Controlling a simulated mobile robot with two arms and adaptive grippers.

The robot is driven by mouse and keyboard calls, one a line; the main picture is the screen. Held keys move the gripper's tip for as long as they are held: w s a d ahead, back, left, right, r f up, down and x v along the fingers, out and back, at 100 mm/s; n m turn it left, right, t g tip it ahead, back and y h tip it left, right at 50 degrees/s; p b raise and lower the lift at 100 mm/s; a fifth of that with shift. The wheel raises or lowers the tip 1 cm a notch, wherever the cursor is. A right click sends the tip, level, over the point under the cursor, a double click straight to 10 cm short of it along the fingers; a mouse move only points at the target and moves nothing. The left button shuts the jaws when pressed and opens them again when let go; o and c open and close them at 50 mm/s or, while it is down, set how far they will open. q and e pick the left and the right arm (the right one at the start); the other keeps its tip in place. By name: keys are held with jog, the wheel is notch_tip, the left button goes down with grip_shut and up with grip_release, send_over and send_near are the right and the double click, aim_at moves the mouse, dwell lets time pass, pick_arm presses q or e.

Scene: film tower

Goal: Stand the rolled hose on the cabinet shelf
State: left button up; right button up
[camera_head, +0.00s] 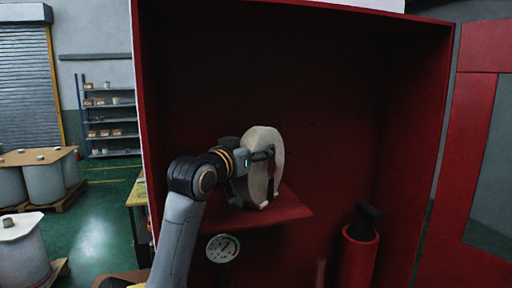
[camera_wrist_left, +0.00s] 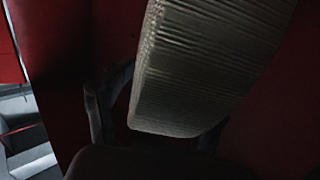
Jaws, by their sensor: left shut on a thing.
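The rolled hose (camera_head: 264,150) is a pale, flat disc-shaped coil. In the head view it stands on its edge, at or just above the small red shelf (camera_head: 290,207) inside the red cabinet (camera_head: 310,90). My left gripper (camera_head: 262,172) is shut on the hose from the left side. In the left wrist view the ribbed edge of the rolled hose (camera_wrist_left: 195,75) lies between the fingers of my left gripper (camera_wrist_left: 160,120). I cannot tell whether the hose's lower edge touches the shelf. My right gripper is not in view.
A round gauge (camera_head: 222,248) sits below the shelf. A red cylinder with a black top (camera_head: 359,255) stands lower right in the cabinet. The open cabinet door (camera_head: 470,190) is at the right. The space above the shelf is clear.

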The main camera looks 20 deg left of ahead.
pick_arm(q)
jog(key=o, duration=1.6)
jog(key=shift+c, duration=0.2)
jog(key=o, duration=0.3)
jog(key=shift+s, duration=0.1)
jog(key=shift+s+r, duration=0.1)
jog(key=shift+s, duration=0.05)
jog(key=s+b, duration=0.2)
jog(key=s, duration=0.2)
jog(key=s+a+b, duration=0.1)
jog(key=s+b, duration=0.1)
jog(key=s, duration=0.1)
jog(key=s+a+b, duration=0.1)
jog(key=s+b, duration=0.1)
jog(key=s, duration=0.2)
jog(key=shift+s+a, duration=0.15)
jog(key=shift+s, duration=0.2)
